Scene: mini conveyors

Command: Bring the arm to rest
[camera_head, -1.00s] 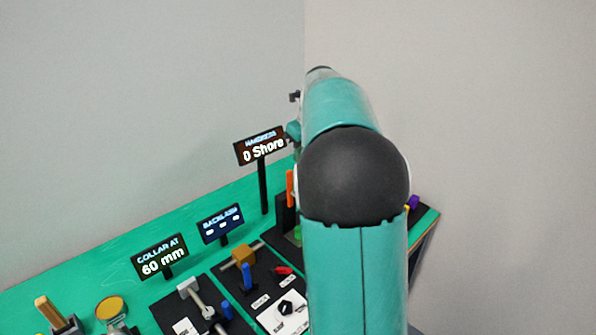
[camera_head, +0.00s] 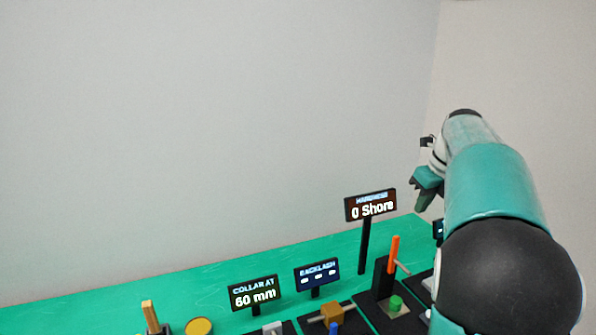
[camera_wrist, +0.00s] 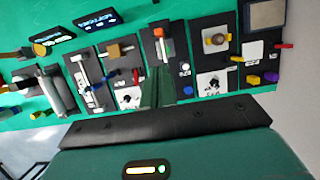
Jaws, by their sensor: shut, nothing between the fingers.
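My arm rises on the right side of the head view, with its teal links and black joint in front of the bench. My gripper (camera_head: 427,190) is at the far end of the arm, above the back right part of the green bench, and it looks empty. In the wrist view my shut green fingers (camera_wrist: 157,90) point toward the bench, in front of the black panel with the orange-topped post (camera_wrist: 159,33). I cannot tell the exact gap between the fingertips and the panel.
The green bench (camera_head: 200,284) carries several black panels with small fixtures. Signs stand on it: "0 Shore" (camera_head: 371,205), "60 mm" (camera_head: 254,293) and "Backlash" (camera_head: 317,275). An orange post (camera_head: 393,254) stands below my gripper. The space above the bench at left is clear.

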